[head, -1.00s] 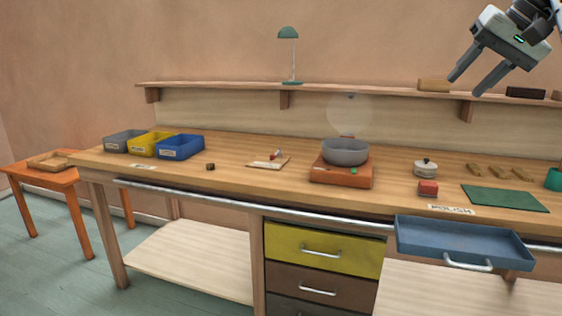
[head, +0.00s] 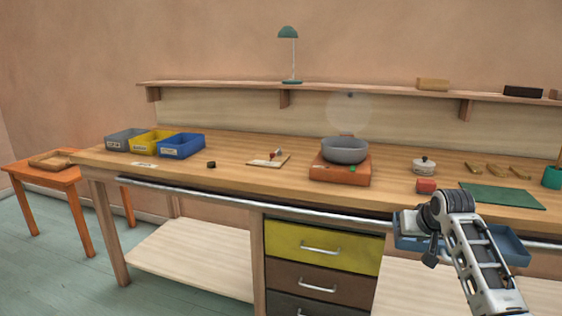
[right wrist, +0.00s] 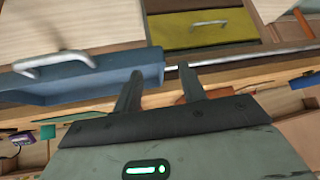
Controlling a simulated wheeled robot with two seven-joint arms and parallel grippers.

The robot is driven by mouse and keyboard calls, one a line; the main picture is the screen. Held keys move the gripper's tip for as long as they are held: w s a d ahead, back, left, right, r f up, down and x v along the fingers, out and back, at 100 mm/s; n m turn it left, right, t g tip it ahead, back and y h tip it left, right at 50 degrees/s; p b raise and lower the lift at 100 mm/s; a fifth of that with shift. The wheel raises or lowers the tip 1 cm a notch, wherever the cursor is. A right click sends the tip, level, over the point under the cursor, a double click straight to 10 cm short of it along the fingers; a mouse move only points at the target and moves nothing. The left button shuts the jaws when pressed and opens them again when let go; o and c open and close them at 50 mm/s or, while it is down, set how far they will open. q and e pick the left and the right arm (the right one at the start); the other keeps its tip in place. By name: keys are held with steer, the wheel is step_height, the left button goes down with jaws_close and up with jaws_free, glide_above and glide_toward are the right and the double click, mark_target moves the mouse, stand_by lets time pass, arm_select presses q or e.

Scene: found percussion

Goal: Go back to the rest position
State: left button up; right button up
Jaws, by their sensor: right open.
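My right gripper (head: 430,250) is low in front of the bench in the head view, with my forearm coming up from the bottom right. It overlaps the open blue drawer (head: 512,246) in the picture; I cannot tell whether they touch. In the right wrist view its two dark fingers (right wrist: 160,82) are apart with nothing between them. The blue drawer (right wrist: 90,78) also shows there at the left, and the yellow drawer (right wrist: 200,28) at the top. My left gripper is in neither view.
The workbench (head: 225,178) carries a grey bowl (head: 345,150) on an orange box (head: 340,172), a red block (head: 426,185), a green mat (head: 503,196), a lidded pot (head: 423,166) and bins (head: 181,146). A small orange table (head: 60,178) stands left.

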steer(key=s+a+f+n+t, duration=0.1)
steer(key=s+a+f, duration=0.3)
steer(key=s+f, duration=0.4)
steer(key=s+a+f+n, duration=0.2)
steer(key=s+a+f, duration=0.3)
steer(key=f, duration=0.5)
steer(key=s+a+t+y, duration=0.1)
steer(key=s+a, duration=0.3)
steer(key=s, duration=0.8)
steer(key=s+a+y, duration=0.2)
steer(key=s+a, duration=0.2)
steer(key=s, duration=0.7)
steer(key=shift+s+n+t, duration=0.3)
steer(key=shift+s+t, duration=0.05)
steer(key=shift+t, duration=0.05)
steer(key=shift+a+f, duration=0.1)
steer(key=shift+f, duration=0.05)
steer(key=shift+c, duration=0.5)
steer(key=shift+y, duration=0.3)
